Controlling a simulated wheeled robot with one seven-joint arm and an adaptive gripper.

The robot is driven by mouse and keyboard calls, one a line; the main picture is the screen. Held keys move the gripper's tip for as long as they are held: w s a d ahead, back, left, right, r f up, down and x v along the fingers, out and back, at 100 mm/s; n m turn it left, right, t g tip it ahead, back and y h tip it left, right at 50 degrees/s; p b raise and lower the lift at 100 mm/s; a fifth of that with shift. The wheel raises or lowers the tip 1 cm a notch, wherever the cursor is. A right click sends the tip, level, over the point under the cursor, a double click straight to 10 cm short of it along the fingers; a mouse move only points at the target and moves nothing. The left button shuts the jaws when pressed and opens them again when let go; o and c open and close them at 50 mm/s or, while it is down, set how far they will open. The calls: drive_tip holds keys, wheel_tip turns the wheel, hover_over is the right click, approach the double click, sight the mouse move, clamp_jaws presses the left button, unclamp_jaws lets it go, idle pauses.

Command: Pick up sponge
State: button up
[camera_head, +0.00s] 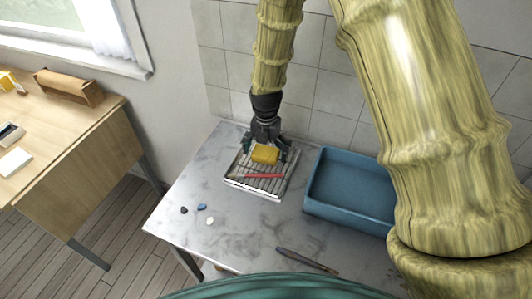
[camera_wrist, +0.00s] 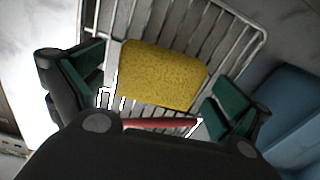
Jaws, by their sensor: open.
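A yellow sponge (camera_head: 265,154) lies on a wire rack (camera_head: 240,184) on the marble-topped table. In the wrist view the sponge (camera_wrist: 162,74) lies between the two fingers, slightly tilted, with gaps on both sides. My gripper (camera_head: 267,150) is open and pointed down over the rack. In the wrist view my gripper (camera_wrist: 145,90) shows its green-padded fingers spread wide on either side of the sponge. I cannot tell whether any finger touches the sponge.
A red stick-like object (camera_head: 264,176) lies on the rack in front of the sponge. A blue tub (camera_head: 350,205) stands just right of the rack. Small pebbles (camera_head: 202,207) and a dark slim tool (camera_head: 305,260) lie on the table. A tiled wall (camera_head: 340,95) rises behind.

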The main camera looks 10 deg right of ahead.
sight(266, 151)
drive_tip(key=shift+f, duration=0.1)
drive_tip(key=c, duration=0.8)
drive_tip(key=shift+r+b, duration=1.15)
drive_tip(key=shift+r, duration=3.9)
drive_tip(key=shift+o, duration=0.6)
drive_tip(key=c, duration=0.3)
